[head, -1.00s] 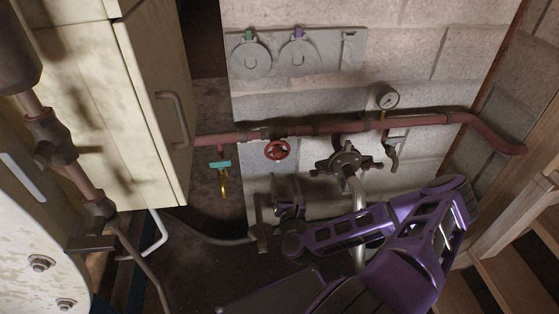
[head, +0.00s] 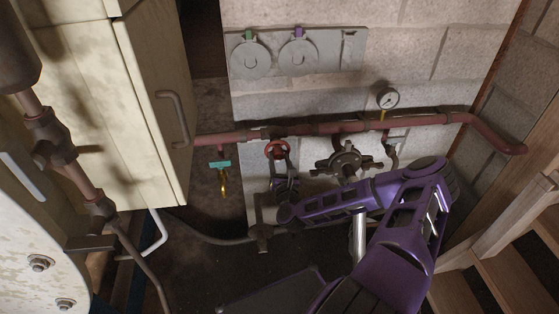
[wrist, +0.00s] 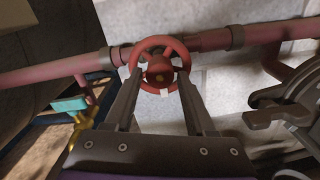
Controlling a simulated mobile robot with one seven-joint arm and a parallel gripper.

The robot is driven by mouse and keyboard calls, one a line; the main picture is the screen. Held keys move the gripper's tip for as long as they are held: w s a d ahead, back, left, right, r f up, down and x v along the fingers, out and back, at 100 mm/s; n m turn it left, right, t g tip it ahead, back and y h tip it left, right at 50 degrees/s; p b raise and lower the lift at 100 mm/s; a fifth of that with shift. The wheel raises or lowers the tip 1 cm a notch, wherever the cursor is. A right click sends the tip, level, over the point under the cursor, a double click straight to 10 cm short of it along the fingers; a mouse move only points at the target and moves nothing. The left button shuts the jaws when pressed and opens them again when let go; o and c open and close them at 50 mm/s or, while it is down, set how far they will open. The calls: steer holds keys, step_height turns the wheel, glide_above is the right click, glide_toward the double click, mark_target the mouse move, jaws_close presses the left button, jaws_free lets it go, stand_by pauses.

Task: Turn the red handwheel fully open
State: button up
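The red handwheel (head: 275,145) sits on the reddish pipe on the wall in the head view. It fills the upper middle of the wrist view (wrist: 160,40), with a small pale mark low on its rim. My gripper (head: 282,165) is right in front of the wheel. In the wrist view my gripper (wrist: 159,78) has its two fingers spread apart, with their tips at the left and right sides of the rim. Whether the tips touch the rim cannot be told. Nothing shows held between them.
A teal-handled valve (head: 219,164) hangs left of the wheel. A dark larger handwheel (head: 343,161) is close on the right. A gauge (head: 387,98) stands above the pipe (head: 225,138). A cream cabinet (head: 150,110) is at left, wooden stairs (head: 510,240) at right.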

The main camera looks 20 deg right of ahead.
jaws_close()
